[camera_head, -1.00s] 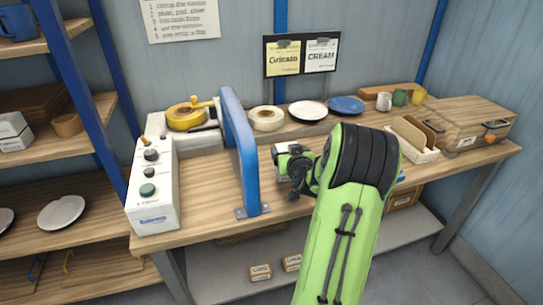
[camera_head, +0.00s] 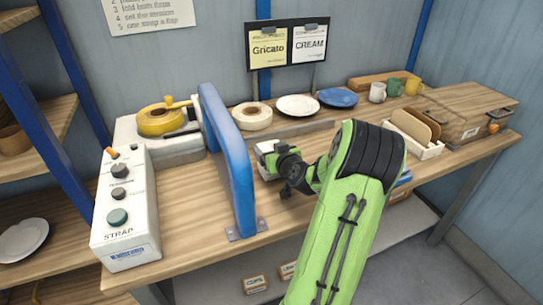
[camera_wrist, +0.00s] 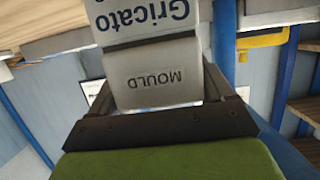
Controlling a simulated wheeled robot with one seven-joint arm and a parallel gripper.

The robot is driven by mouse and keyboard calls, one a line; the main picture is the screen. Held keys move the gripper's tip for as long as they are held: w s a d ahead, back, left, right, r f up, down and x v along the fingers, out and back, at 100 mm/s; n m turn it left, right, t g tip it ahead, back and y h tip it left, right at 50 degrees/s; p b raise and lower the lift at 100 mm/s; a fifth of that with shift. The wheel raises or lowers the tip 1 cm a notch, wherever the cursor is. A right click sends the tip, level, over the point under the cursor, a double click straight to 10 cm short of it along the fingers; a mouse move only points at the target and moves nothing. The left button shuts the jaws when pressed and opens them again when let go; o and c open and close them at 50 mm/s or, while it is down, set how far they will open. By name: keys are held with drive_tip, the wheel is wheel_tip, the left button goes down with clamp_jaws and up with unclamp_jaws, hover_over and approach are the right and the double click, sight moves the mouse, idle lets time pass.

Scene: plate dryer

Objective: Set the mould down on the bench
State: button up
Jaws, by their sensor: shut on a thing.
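The mould (camera_wrist: 160,78) is a grey block with MOULD on its face, upside down in the wrist view. A white face lettered Gricato (camera_wrist: 145,18) adjoins it. My gripper (camera_wrist: 155,92) is shut on the mould, with dark jaws on either side. In the head view my gripper (camera_head: 282,165) is over the wooden bench (camera_head: 190,192), just right of the blue arch (camera_head: 228,160). My arm hides most of the mould there, and I cannot tell whether it touches the bench.
A white control box (camera_head: 122,215) and a yellow tape roll (camera_head: 160,120) are left of the arch. A cream roll (camera_head: 252,115), white plate (camera_head: 297,105), blue plate (camera_head: 338,97) and mugs (camera_head: 395,88) line the back. A divided rack (camera_head: 415,130) and wooden case (camera_head: 465,110) are right.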

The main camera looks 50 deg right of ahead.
drive_tip(key=shift+f, duration=0.25)
drive_tip(key=o, duration=1.4)
drive_tip(key=shift+s+a+r, duration=0.1)
drive_tip(key=shift+s+r, duration=0.1)
drive_tip(key=shift+s, duration=0.1)
drive_tip(key=v, duration=1.1)
drive_tip(key=shift+s+a+r+b, duration=0.1)
drive_tip(key=shift+s+b, duration=0.05)
drive_tip(key=shift+b, duration=0.15)
